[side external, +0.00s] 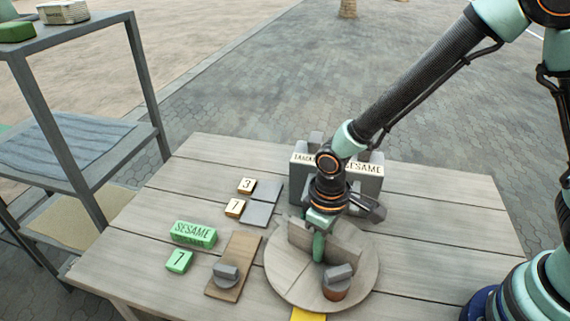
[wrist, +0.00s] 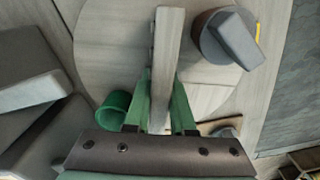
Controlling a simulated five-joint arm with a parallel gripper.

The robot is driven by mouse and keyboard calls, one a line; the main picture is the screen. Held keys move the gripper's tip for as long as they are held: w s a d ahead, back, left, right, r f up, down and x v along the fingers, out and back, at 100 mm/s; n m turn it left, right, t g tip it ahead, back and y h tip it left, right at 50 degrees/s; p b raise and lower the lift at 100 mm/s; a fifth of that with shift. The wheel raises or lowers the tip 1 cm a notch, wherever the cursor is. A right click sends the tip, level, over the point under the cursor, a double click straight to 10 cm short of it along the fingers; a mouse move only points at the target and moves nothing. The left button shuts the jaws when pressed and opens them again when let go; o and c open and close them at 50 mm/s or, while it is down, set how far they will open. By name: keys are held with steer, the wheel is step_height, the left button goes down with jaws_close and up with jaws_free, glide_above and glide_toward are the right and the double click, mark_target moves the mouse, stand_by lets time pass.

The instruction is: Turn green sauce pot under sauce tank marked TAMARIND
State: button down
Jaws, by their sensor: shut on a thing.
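My gripper (side external: 318,246) is shut on the upright wooden divider (side external: 340,243) that crosses a round wooden turntable (side external: 287,283). In the wrist view, my gripper's green fingers (wrist: 160,92) sit on both sides of the divider. The green sauce pot (wrist: 114,108) stands left of the divider there, near the turntable's rim, and looks open at the top. I cannot make it out in the side view. A grey tank labelled TAMARIND (side external: 302,160), its label partly hidden by my arm, stands behind the turntable beside a tank labelled SESAME (side external: 365,168).
A brown pot with a grey top (side external: 337,281) stands on the turntable's near side. A wooden board with a grey-topped piece (side external: 226,274), green SESAME (side external: 194,234) and 7 (side external: 179,261) blocks, and numbered tiles (side external: 235,207) lie to the left. The table's right side is clear.

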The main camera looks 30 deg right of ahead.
steer(key=shift+n, duration=1.3)
steer(key=c, duration=0.8)
jaws_free()
steer(key=shift+o, duration=0.2)
steer(key=shift+r, duration=0.1)
step_height(320, 180, up, 12)
steer(key=shift+f, duration=0.1)
steer(key=s+d+r+m+t, duration=0.1)
steer(key=d+r+m+t, duration=0.1)
steer(key=d+r, duration=0.3)
steer(key=s+d+r+m+t, duration=0.2)
steer(key=d+r+m, duration=0.3)
steer(key=d, duration=0.8)
steer(key=shift+r+m+t, duration=0.3)
steer(key=shift+r+t, duration=0.05)
steer(key=shift+t, duration=0.45)
